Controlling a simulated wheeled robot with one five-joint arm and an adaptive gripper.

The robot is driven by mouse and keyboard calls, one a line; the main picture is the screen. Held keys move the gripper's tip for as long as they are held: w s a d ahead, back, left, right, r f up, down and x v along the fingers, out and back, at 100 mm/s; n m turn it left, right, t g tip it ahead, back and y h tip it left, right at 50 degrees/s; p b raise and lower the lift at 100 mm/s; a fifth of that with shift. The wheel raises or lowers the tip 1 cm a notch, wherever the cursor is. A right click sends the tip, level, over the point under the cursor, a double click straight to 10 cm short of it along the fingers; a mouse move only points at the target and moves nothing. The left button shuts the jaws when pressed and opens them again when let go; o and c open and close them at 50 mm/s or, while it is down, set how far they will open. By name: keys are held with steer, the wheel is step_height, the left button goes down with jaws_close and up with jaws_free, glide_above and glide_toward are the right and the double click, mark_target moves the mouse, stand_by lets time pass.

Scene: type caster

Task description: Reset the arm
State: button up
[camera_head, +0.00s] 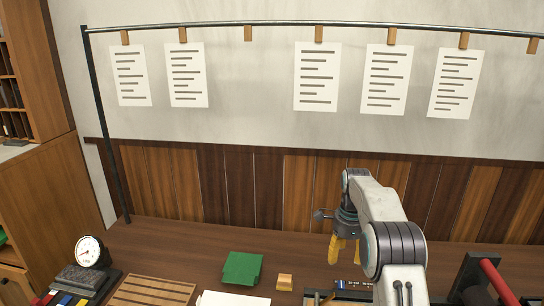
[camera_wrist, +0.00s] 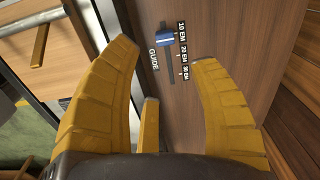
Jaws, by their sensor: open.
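My gripper (camera_head: 345,258) hangs from my arm over the right-centre of the bench, with its yellow fingers pointing down. In the wrist view, my gripper (camera_wrist: 165,52) has its fingers spread wide with nothing between them. Beyond the fingers is a wooden panel marked GUIDE with a blue slider (camera_wrist: 165,39) in a slot. The slider is beside the 10 EM mark, at one end of a scale that also shows 20 EM and 30 EM. The fingers look apart from the slider. My arm hides part of the bench in the head view.
A green piece (camera_head: 243,268), a small wooden block (camera_head: 284,282), a slatted tray (camera_head: 152,291) and a dial gauge (camera_head: 89,251) occupy the bench. A red-handled device (camera_head: 500,281) stands at right. Printed sheets (camera_head: 317,76) hang from a rail (camera_head: 280,23) behind.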

steer(key=s+a+r+n+t, duration=0.1)
steer(key=s+a+r+n, duration=0.1)
steer(key=s+r+n, duration=0.45)
steer(key=s+a+r+n+t, duration=0.1)
steer(key=s+a+r+n, duration=0.2)
steer(key=s+r, duration=0.5)
steer(key=s+a+f+n+t, duration=0.1)
steer(key=s+n, duration=0.4)
steer(key=s, duration=0.6)
steer(key=s+a+f+n, duration=0.1)
steer(key=s+f+n, duration=0.2)
steer(key=s, duration=0.8)
steer(key=shift+s+n+t, duration=0.35)
steer(key=shift+n+t, duration=0.05)
steer(key=shift+n, duration=0.55)
steer(key=shift+f, duration=0.1)
